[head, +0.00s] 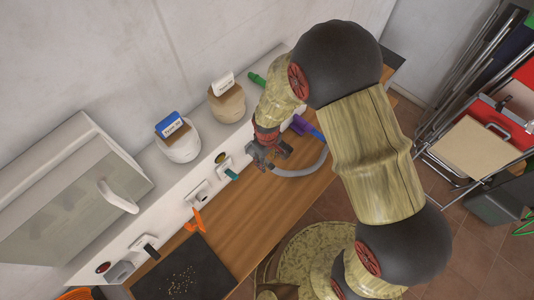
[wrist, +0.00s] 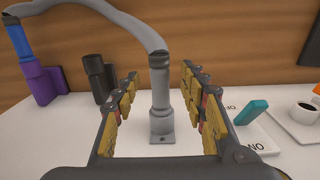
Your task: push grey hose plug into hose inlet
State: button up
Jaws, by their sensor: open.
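The grey hose plug (wrist: 159,80) stands upright at the end of the grey hose (wrist: 90,8) in the wrist view. Its lower end meets a grey collar with a small square base plate (wrist: 162,138) on the white surface, which appears to be the hose inlet. I cannot tell how deep the plug sits in it. My gripper (wrist: 160,84) is open, with one finger on each side of the plug and a visible gap on both sides. In the head view my gripper (head: 268,152) is over the white panel, and the hose (head: 308,168) curves away to its right; the plug is hidden there.
A purple fitting (wrist: 40,84) with a blue connector (wrist: 18,42) and a black fitting (wrist: 97,78) stand left of the plug. A teal switch (wrist: 251,112) is at right. A wooden counter (head: 245,215) lies in front.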

jog(key=shift+f, duration=0.7)
jog(key=shift+c, duration=1.4)
jog(key=c, duration=0.7)
grip_shut()
